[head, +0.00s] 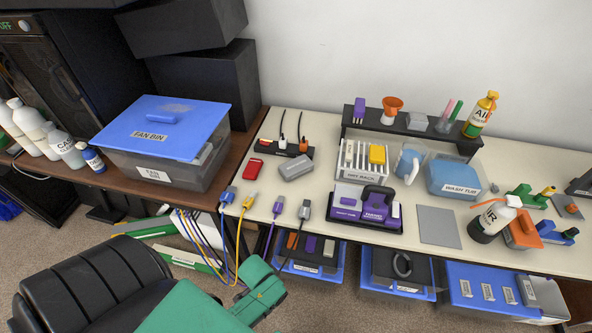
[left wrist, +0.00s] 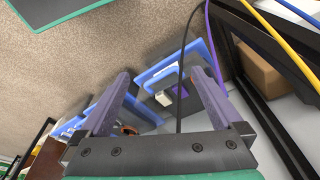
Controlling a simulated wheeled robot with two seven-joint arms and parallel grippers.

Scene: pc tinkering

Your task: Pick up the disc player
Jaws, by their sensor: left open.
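I cannot tell for certain which object is the disc player. A small grey rounded case (head: 296,167) lies on the cream tabletop, with a small red device (head: 253,169) to its left. My left gripper (left wrist: 159,80) is open in the left wrist view, with its two purple-grey fingers spread and nothing held between them. In the head view my green left arm is low in front of the table, and its fingers cannot be made out. It is apart from both small devices. My right gripper is not in view.
Upright cable plugs (head: 278,206) line the table's front left edge. A purple tool tray (head: 352,220), a drying rack (head: 352,176) and a blue wash tub (head: 453,178) stand to the right. A fan bin (head: 190,152) is at left. Blue-lidded bins (head: 462,304) sit below.

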